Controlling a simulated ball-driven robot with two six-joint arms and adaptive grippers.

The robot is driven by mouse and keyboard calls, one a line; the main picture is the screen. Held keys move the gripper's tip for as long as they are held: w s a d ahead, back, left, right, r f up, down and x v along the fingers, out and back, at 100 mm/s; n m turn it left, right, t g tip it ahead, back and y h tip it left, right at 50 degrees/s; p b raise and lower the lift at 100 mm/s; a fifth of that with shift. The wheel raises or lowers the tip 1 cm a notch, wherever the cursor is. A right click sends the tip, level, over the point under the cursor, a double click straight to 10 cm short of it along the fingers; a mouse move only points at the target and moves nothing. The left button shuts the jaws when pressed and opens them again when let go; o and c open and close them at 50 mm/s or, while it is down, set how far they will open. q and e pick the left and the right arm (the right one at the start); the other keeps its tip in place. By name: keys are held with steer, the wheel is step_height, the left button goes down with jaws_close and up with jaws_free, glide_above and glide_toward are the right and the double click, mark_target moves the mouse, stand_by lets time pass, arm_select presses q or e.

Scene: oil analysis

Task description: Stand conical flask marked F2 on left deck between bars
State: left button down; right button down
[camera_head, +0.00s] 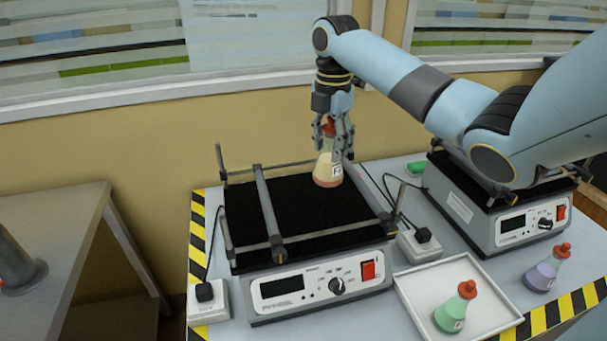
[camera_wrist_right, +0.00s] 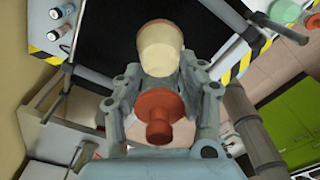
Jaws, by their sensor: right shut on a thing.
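My right gripper (camera_head: 333,138) is shut on the conical flask (camera_head: 328,172), around its neck below the red stopper. In the right wrist view the flask (camera_wrist_right: 160,50) is between the fingers of the gripper (camera_wrist_right: 158,95). My left gripper is not in view.
A second shaker (camera_head: 500,215) stands at the right under my right arm. A white tray (camera_head: 410,290) holds a green flask (camera_head: 455,308). A purple flask (camera_head: 546,268) stands right of it. Power sockets and cables flank the left shaker. Another table (camera_head: 50,215) is at the left.

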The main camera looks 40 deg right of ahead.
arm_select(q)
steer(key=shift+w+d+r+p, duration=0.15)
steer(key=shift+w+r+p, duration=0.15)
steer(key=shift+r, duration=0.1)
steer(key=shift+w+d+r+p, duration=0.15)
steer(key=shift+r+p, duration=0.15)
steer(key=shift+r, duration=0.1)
arm_select(e)
steer(key=w+a+f, duration=0.1)
steer(key=f, duration=0.1)
steer(key=w+a+f, duration=0.1)
steer(key=a+f, duration=0.1)
steer(key=f, duration=0.1)
steer(key=w+a+f, duration=0.1)
steer(key=a+f, duration=0.1)
steer(key=shift+f, duration=0.2)
steer(key=c, duration=0.8)
jaws_free()
steer(key=shift+s, duration=0.1)
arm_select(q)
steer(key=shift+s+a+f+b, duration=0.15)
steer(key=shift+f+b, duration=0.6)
arm_select(e)
steer(key=shift+o, duration=0.2)
step_height(320, 180, up, 12)
